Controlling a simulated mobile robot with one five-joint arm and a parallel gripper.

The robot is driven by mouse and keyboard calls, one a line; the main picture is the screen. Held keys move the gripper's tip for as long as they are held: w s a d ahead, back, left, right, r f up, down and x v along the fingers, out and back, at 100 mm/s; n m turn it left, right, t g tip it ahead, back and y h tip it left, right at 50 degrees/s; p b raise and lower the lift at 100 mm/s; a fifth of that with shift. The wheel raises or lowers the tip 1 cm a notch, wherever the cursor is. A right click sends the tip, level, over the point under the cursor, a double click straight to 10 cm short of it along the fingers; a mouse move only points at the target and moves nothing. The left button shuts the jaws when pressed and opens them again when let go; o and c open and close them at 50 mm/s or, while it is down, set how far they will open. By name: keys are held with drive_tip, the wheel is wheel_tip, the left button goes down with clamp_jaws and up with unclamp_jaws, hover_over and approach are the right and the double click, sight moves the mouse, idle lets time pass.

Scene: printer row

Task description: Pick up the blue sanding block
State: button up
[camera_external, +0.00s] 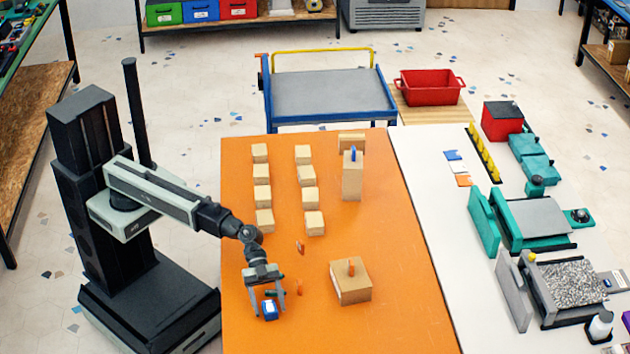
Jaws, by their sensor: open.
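A small blue block (270,311), which looks like the sanding block, is on the orange table (390,270) near its front left. My gripper (267,303) points down over it with two grey fingers spread apart. The block shows between and slightly below the fingertips in the picture. I cannot tell whether the fingers touch it or how high they are above the table. Nothing is seen held.
A small dark green piece (272,292) shows between the fingers, with orange pieces (299,287) to the right. A wooden box (350,284) with an orange peg stands farther right. Several wooden cubes (262,195) fill the back left. The table's front right is clear.

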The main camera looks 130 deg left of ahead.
sight(269, 305)
clamp_jaws()
wheel_tip(269, 305, up, 10)
drive_tip(key=p, duration=1)
drive_tip(key=shift+r, duration=0.15)
drive_tip(key=shift+d, duration=0.1)
